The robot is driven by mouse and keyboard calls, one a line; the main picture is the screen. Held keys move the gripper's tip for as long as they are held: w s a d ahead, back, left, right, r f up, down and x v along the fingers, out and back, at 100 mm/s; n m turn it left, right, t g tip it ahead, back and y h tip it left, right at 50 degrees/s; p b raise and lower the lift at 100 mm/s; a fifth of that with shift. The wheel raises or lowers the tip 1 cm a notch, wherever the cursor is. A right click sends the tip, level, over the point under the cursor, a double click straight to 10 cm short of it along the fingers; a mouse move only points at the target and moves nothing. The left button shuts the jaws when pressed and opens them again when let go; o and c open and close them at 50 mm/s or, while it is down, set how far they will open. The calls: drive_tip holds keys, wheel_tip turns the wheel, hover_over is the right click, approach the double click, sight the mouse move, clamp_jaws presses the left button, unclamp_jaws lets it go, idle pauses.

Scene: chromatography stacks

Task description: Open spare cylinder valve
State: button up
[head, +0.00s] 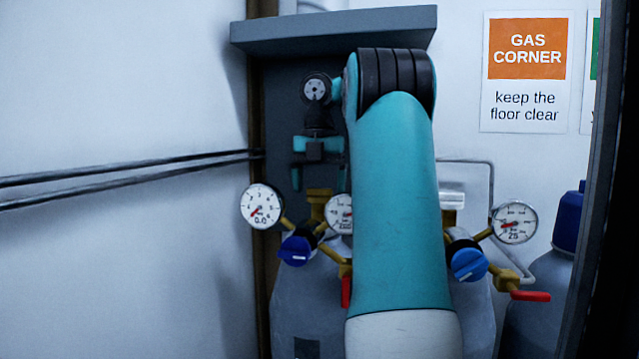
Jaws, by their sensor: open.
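Two grey gas cylinders stand side by side, a left one (308,305) and a right one (480,310) partly behind my arm. No label shows which is the spare. The left cylinder's brass valve (318,197) shows just below my gripper (318,180). My gripper points down and is open, with teal fingers; the right finger is partly hidden by my arm. I cannot tell whether it touches the valve. The right cylinder's valve top (452,194) is pale, with brass below, and its left side is hidden by my arm.
Regulators carry a left gauge (262,206), a middle gauge (339,213), a right gauge (515,222), blue knobs (296,250) and red levers (530,296). A grey shelf (335,32) overhangs. A blue-capped cylinder (568,218) stands far right. Dark pipes (130,172) run along the left wall.

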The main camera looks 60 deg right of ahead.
wheel_tip(320, 180, up, 17)
drive_tip(key=p, duration=1.6)
drive_tip(key=shift+r+p, duration=0.15)
drive_tip(key=shift+p, duration=0.15)
drive_tip(key=w+a+f+m+y+b, duration=0.1)
drive_tip(key=w+a+f+m+b, duration=0.1)
drive_tip(key=a+f+b, duration=0.5)
drive_tip(key=w+a+f+m+y, duration=0.1)
drive_tip(key=w+a+f+m, duration=0.2)
drive_tip(key=a, duration=0.8)
drive_tip(key=w+a+f+m+y+b, duration=0.15)
drive_tip(key=a+f+b, duration=0.25)
drive_tip(key=a+f, duration=0.45)
drive_tip(key=s+a+f+m+b, duration=0.8)
drive_tip(key=s+a+f, duration=0.6)
drive_tip(key=a+f, duration=0.3)
drive_tip(key=shift+s+a+f+y, duration=0.25)
drive_tip(key=shift+a+f+y, duration=0.1)
drive_tip(key=shift+f, duration=0.2)
